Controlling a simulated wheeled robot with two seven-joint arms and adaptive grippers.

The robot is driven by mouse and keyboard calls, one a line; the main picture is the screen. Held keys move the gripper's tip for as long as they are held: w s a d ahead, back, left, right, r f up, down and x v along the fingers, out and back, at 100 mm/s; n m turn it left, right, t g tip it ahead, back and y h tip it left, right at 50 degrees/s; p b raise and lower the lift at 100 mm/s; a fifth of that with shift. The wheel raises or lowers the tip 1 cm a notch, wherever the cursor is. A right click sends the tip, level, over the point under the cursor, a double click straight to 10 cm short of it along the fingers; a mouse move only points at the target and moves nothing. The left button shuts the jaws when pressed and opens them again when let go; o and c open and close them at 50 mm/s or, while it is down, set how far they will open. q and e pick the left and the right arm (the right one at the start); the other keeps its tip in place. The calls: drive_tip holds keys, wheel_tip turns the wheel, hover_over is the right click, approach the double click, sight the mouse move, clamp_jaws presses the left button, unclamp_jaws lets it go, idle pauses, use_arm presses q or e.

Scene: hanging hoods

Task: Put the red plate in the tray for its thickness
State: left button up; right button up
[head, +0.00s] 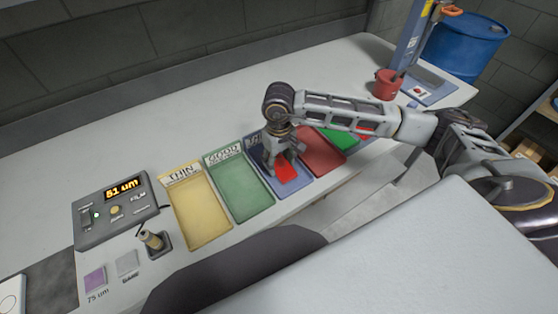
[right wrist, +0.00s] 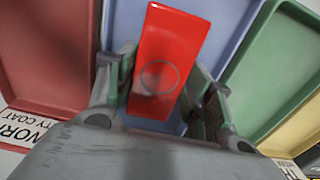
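The red plate (head: 286,171) lies in the blue tray (head: 292,189), third from the left in the head view. In the right wrist view the plate (right wrist: 172,45) is a flat red rectangle with a faint ring, over the blue floor of the tray (right wrist: 228,25). My right gripper (head: 284,161) is down at the blue tray. Its two fingers (right wrist: 158,85) stand apart, one on each side of the plate, and look open. The arm and gripper hide part of the blue tray's label. My left gripper is not in view.
A yellow THIN tray (head: 201,214), a green GOOD tray (head: 241,190) and a red tray (head: 320,152) flank the blue one. The gauge (head: 115,211) reads 51 um. A red cup (head: 387,84) stands at the far right. The table behind the trays is clear.

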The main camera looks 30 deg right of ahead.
drive_tip(key=o, duration=0.4)
drive_tip(key=shift+o, duration=0.2)
drive_tip(key=shift+r, duration=4)
